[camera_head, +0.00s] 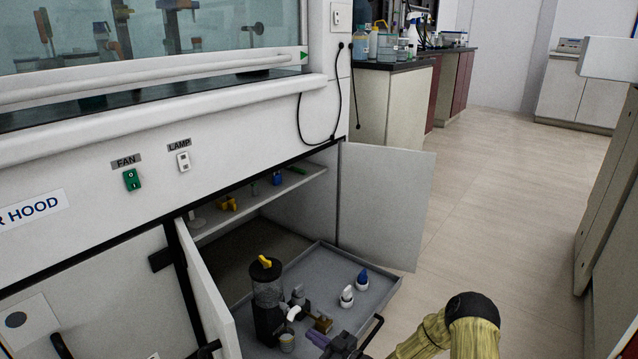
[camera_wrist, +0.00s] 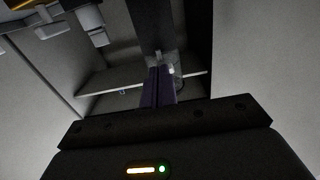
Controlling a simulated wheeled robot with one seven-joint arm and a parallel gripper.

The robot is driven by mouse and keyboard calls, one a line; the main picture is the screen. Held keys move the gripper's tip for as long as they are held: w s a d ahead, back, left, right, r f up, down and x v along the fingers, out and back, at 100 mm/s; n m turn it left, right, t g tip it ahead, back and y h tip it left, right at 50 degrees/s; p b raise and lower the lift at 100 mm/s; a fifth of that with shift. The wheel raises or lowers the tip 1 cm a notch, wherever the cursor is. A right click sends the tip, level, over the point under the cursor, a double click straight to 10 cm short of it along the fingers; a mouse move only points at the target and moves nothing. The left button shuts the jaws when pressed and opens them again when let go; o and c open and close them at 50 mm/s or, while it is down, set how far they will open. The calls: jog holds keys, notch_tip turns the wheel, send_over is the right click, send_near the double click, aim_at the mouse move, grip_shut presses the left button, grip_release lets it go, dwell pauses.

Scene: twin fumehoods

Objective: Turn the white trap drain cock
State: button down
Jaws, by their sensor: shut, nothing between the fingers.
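The fingers are together and empty in the wrist view (camera_wrist: 158,86). I cannot make out the cock in the wrist view.
A brass block (camera_head: 322,324) and a grey knob (camera_head: 298,291) sit right of the trap. A shelf (camera_head: 265,200) with small coloured items is above.

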jog(key=shift+s+d, duration=0.25)
jog(key=shift+d, duration=0.05)
jog(key=s+d+r+m+g+h+p, duration=0.25)
jog(key=d+r+h+p, duration=0.35)
jog(key=r, duration=0.5)
jog(key=s+d+r+m+g+h+p, duration=0.1)
jog(key=s+d+r+g+h+p, duration=0.15)
jog(key=d+r+h+p, duration=0.65)
jog(key=s+r+m+g+p, duration=0.3)
jog(key=s+r+m+p, duration=0.2)
jog(key=s+r, duration=1.5)
jog(key=shift+d+r+m+y, duration=0.35)
jog(key=shift+r+m, duration=0.2)
jog(key=shift+m, duration=0.4)
